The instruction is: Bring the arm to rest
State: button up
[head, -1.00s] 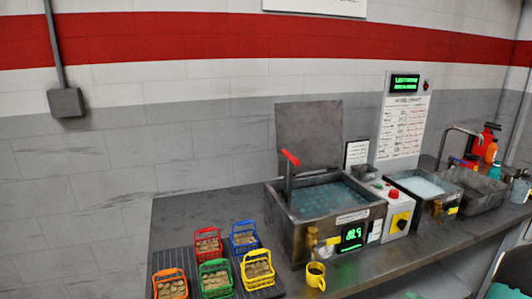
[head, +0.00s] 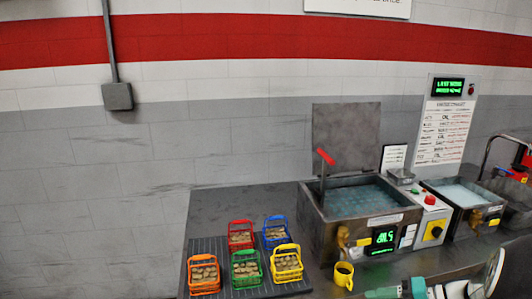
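Part of what looks like my arm (head: 440,290), white, grey and teal, shows at the bottom right edge, in front of the bench. My gripper's fingers cannot be made out in the head view. Nothing held can be seen.
A steel bench (head: 250,200) runs along the wall. Red, blue, orange, green and yellow baskets (head: 286,262) of small parts stand on a ribbed mat at left. A control box (head: 432,222) and second bath (head: 462,195) follow.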

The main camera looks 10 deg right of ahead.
jog(key=s+a+r+n+h, duration=0.3)
jog(key=s+a+r+h, duration=0.1)
jog(key=a, duration=0.5)
jog(key=s+a+r+n+g+h, duration=0.1)
jog(key=s+a+r+n+h, duration=0.2)
jog(key=a, duration=0.6)
jog(key=shift+s+a+r+h, duration=0.2)
jog(key=shift+s+r+h, duration=1.05)
jog(key=shift+h, duration=0.65)
